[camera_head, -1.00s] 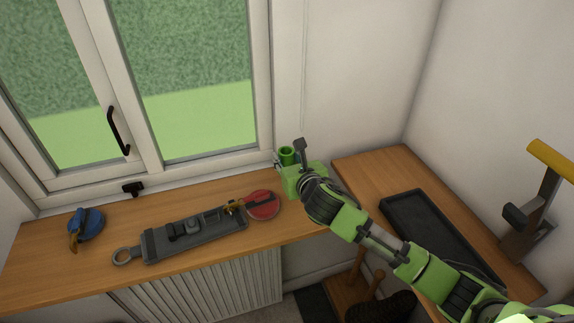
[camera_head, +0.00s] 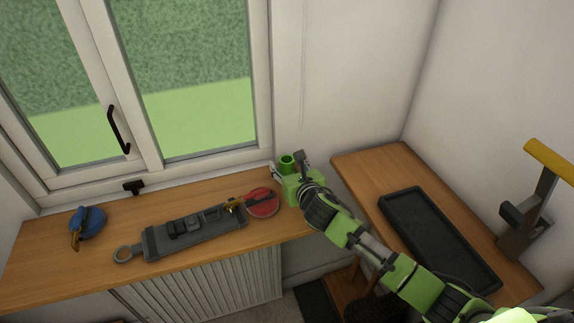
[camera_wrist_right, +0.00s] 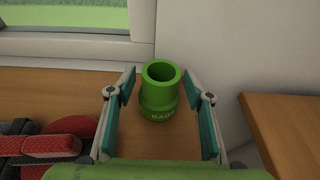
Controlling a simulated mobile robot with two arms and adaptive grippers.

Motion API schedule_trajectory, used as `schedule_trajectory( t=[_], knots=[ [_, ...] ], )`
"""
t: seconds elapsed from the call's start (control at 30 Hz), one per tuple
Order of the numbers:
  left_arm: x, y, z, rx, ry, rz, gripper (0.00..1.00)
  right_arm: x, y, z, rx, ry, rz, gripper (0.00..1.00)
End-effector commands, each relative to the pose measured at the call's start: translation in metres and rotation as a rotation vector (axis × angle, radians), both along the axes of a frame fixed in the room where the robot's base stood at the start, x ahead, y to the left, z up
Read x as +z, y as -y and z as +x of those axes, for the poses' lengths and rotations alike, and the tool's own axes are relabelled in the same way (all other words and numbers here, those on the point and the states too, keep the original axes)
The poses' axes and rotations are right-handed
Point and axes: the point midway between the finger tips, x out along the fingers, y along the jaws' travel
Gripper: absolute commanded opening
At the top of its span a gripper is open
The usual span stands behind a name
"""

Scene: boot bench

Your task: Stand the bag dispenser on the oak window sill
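The bag dispenser (camera_head: 287,160) is a green, open-topped cylinder at the right end of the oak window sill (camera_head: 110,262), near the wall. In the right wrist view the dispenser (camera_wrist_right: 159,93) stands upright on the wood, with part of a "BAG" label showing. My right gripper (camera_wrist_right: 160,78) has its two fingers spread on either side of it, with a visible gap at both sides. In the head view the right gripper (camera_head: 288,172) partly hides the dispenser's lower part. My left gripper is in neither view.
A red round item (camera_head: 263,203) lies just left of the dispenser. A grey strap-like tool (camera_head: 195,232) and a blue round item (camera_head: 88,224) are further left. A bench with a black tray (camera_head: 440,240) stands at the right. A yellow-handled tool (camera_head: 549,160) is beyond it.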

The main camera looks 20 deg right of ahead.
Motion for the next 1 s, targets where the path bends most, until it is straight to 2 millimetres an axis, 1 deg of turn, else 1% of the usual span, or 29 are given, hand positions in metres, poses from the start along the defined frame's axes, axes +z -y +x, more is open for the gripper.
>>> schedule_trajectory(
  t=[0.27,0.37,0.47,0.8,1.0],
  knots=[
    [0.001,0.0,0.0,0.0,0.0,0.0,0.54,0.002,0.0,0.0,0.0,0.0,0.0,0.47],
    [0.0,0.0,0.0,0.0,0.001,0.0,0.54,0.003,0.0,-0.005,0.001,0.0,-0.001,0.47],
    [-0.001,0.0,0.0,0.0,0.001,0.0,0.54,0.005,0.001,-0.015,0.001,0.0,-0.002,0.47],
    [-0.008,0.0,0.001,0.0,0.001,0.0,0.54,0.023,0.003,-0.075,0.002,0.001,-0.003,0.47],
    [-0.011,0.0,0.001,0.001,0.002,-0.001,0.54,0.032,0.003,-0.102,0.002,0.0,-0.002,0.47]
  ],
)
